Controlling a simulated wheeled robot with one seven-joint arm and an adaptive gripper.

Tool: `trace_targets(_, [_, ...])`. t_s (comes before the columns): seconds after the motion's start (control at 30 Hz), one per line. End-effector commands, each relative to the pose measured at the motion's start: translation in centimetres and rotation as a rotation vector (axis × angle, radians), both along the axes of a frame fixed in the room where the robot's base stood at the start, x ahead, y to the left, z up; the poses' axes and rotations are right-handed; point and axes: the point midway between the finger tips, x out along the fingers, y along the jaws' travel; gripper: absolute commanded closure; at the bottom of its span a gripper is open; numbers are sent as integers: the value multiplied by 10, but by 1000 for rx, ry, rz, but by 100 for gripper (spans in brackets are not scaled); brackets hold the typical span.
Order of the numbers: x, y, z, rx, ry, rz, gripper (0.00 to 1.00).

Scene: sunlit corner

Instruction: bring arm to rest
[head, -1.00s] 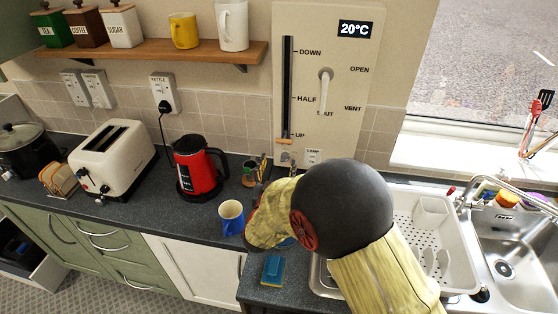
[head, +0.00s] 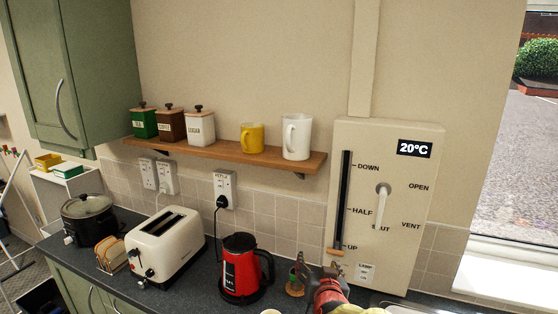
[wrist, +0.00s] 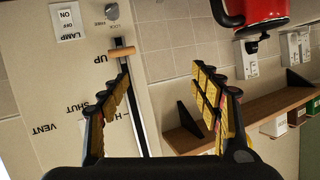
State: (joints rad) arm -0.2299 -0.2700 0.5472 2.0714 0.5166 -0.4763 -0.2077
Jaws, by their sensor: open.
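My gripper (wrist: 161,68) is open and empty in the wrist view, its two yellow-padded fingers spread apart. That view is upside down. Between and beyond the fingers are the tiled wall and the cream wall panel (wrist: 60,90) with its slider handle (wrist: 121,52) near UP. In the head view only a red and yellow part of my arm shows at the bottom edge, in front of the panel (head: 400,270).
A red kettle (head: 240,268) stands on the counter left of my arm, with a white toaster (head: 170,250) further left. A wooden shelf (head: 225,151) with mugs and canisters juts from the wall above. The wall above the shelf is bare.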

Motion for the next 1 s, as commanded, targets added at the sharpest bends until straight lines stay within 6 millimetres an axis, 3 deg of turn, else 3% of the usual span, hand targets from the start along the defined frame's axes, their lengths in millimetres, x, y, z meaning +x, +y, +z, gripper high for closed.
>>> trace_targets(0.1, [-34,1,21,17,85,73,36])
trace_targets(0.3, [-110,-7,35,0,259,166,36])
trace_targets(0.7, [-293,-62,26,-104,629,164,36])
trace_targets(0.83, [-327,-75,21,-124,699,141,36])
trace_targets(1.0, [-342,-81,18,-132,733,128,36])
